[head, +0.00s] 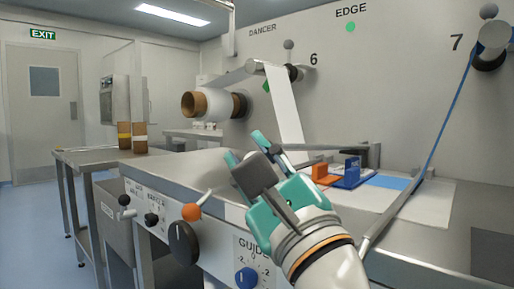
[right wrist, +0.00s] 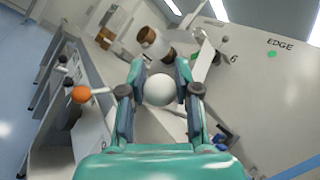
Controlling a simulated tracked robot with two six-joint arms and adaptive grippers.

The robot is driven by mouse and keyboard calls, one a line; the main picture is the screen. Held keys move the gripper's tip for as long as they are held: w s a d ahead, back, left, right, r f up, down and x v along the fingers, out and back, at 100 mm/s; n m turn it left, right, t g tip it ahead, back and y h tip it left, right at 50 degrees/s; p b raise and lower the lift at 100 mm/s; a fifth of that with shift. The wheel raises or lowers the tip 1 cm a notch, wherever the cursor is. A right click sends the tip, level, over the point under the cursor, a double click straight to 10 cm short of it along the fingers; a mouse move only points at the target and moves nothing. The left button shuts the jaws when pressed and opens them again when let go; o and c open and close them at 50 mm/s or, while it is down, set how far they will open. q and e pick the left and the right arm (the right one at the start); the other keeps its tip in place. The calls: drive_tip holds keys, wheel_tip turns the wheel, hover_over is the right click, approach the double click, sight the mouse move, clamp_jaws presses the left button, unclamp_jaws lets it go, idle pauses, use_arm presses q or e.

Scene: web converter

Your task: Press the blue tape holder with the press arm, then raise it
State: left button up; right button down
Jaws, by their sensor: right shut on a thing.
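The blue tape holder (head: 350,174) stands on the light splice table, right of my right gripper in the head view. The press arm (head: 328,147) is a grey bar above and behind it, running left from a dark pivot block. My right gripper (head: 246,149), teal and grey, is at the bar's left end. In the right wrist view its fingers (right wrist: 160,78) are closed around a pale ball knob (right wrist: 159,91), which my gripper hides in the head view. Whether the bar touches the holder cannot be told. My left gripper is not in view.
An orange holder (head: 320,173) stands just left of the blue one. A blue web strip (head: 446,104) slants down to the table at right. A lever with an orange knob (head: 191,212) and a black handwheel (head: 183,244) project from the front panel.

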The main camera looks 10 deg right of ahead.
drive_tip(key=shift+w+d+m+h, duration=0.1)
drive_tip(key=shift+d+m+h, duration=0.2)
drive_tip(key=shift+d+h, duration=0.1)
drive_tip(key=c, duration=0.8)
unclamp_jaws()
drive_tip(key=shift+d, duration=0.1)
wheel_tip(320, 180, up, 10)
drive_tip(key=shift+f, duration=0.1)
drive_tip(key=shift+a, duration=0.2)
